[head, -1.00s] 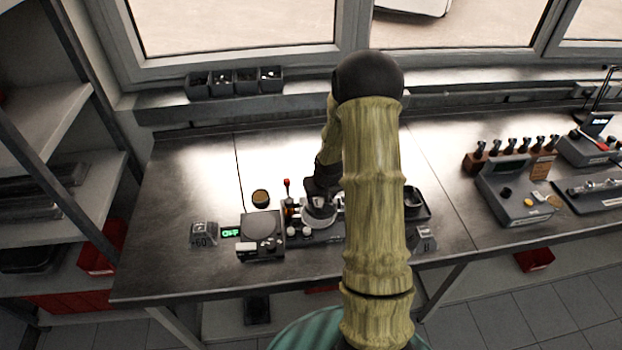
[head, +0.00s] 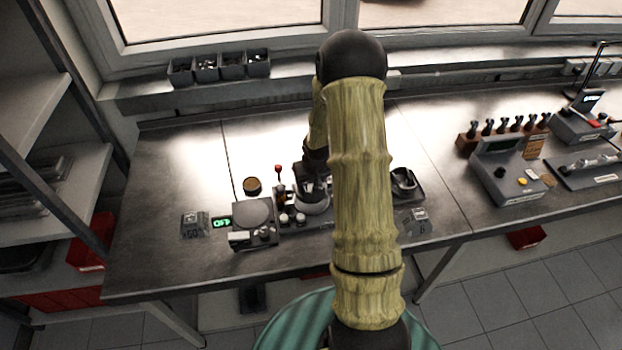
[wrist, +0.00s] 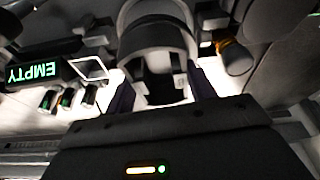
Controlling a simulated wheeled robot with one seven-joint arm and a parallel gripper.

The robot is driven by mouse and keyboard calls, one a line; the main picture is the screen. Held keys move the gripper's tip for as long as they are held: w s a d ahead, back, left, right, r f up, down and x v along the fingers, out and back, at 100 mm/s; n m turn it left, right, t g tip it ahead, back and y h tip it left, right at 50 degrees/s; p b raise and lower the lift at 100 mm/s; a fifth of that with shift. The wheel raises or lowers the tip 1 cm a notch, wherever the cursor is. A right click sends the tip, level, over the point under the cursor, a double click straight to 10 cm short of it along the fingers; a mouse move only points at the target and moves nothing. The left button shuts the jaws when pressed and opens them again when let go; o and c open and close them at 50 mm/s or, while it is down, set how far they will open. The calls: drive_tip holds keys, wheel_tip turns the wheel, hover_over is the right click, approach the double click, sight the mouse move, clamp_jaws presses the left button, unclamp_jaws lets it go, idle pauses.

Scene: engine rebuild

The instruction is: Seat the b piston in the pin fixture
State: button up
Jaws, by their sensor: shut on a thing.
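My gripper (wrist: 160,95) is shut on a grey, hollow, cup-shaped piston (wrist: 157,38), with a dark finger on each side of it in the wrist view. In the head view my gripper (head: 311,188) is low over the small workstation at the front of the bench. A pale round part shows just under it there. A green display reading EMPTY (wrist: 40,73) is left of the piston in the wrist view. The pin fixture cannot be clearly made out; my gripper and arm cover much of that area. Whether the piston touches anything below cannot be told.
A round-topped plate unit (head: 254,212) with an OFF display stands left of my gripper. A small amber-topped cup (head: 252,186) is behind it. A dark tray (head: 407,184) lies to the right. Bare bench (head: 165,175) is free at the far left.

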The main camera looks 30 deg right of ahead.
drive_tip(key=shift+f+b, duration=0.9)
drive_tip(key=shift+f, duration=0.55)
drive_tip(key=shift+f+b, duration=0.8)
drive_tip(key=shift+f, duration=0.15)
idle(1.5)
idle(0.4)
drive_tip(key=o, duration=1.8)
drive_tip(key=shift+s, duration=0.1)
drive_tip(key=shift+c, duration=0.2)
drive_tip(key=shift+d+r+p, duration=0.1)
drive_tip(key=shift+r+p, duration=0.3)
drive_tip(key=shift+r, duration=0.1)
drive_tip(key=shift+r+p, duration=2)
drive_tip(key=shift+r, duration=0.65)
